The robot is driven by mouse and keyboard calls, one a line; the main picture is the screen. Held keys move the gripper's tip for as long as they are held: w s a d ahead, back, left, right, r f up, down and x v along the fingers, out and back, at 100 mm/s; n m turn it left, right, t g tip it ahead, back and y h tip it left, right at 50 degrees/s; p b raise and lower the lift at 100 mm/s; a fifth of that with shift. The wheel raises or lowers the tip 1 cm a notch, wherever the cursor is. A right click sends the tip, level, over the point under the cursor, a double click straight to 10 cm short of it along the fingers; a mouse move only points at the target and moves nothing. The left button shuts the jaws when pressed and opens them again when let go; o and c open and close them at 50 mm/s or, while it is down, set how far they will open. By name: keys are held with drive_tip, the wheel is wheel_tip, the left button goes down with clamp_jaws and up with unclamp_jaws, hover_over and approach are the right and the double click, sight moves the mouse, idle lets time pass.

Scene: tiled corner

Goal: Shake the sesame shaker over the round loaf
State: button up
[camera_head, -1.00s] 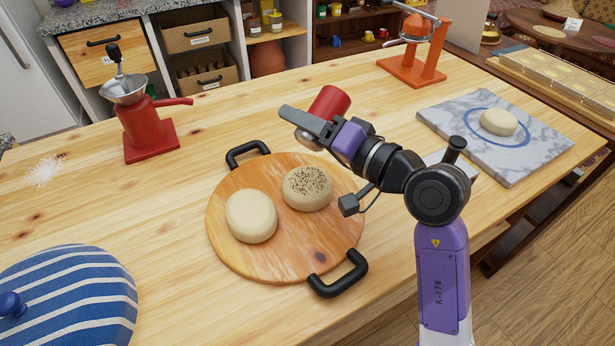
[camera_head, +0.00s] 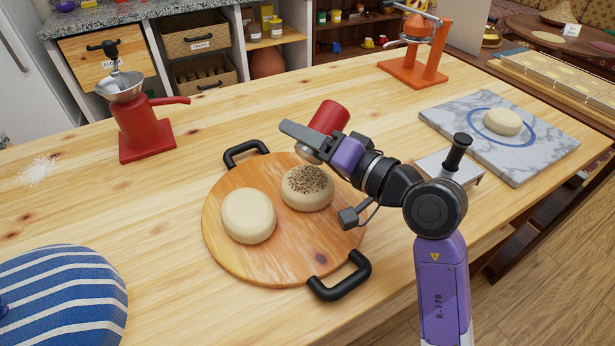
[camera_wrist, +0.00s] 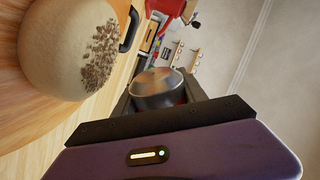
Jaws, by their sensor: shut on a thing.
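My gripper (camera_head: 312,138) is shut on the red sesame shaker (camera_head: 329,117). The shaker is tilted, with its silvery end (camera_head: 307,152) pointing down to the left; this metal end also shows between the fingers in the wrist view (camera_wrist: 158,88). Just below and beside it, a round loaf (camera_head: 306,188) carries dark seeds on its top, and it fills the upper left of the wrist view (camera_wrist: 60,50). A plain round loaf (camera_head: 248,216) sits to its left. Both rest on a round wooden board (camera_head: 285,262) with black handles.
A red grinder (camera_head: 145,125) stands at the back left, and a blue striped domed cover (camera_head: 62,295) at the front left. A marble slab (camera_head: 520,165) at right bears another pale round loaf (camera_head: 502,121). An orange press (camera_head: 415,65) stands at the back. White grains (camera_head: 38,170) lie at far left.

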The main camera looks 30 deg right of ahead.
wheel_tip(320, 180, up, 4)
drive_tip(key=p, duration=0.3)
drive_tip(key=shift+f, duration=0.1)
idle(0.3)
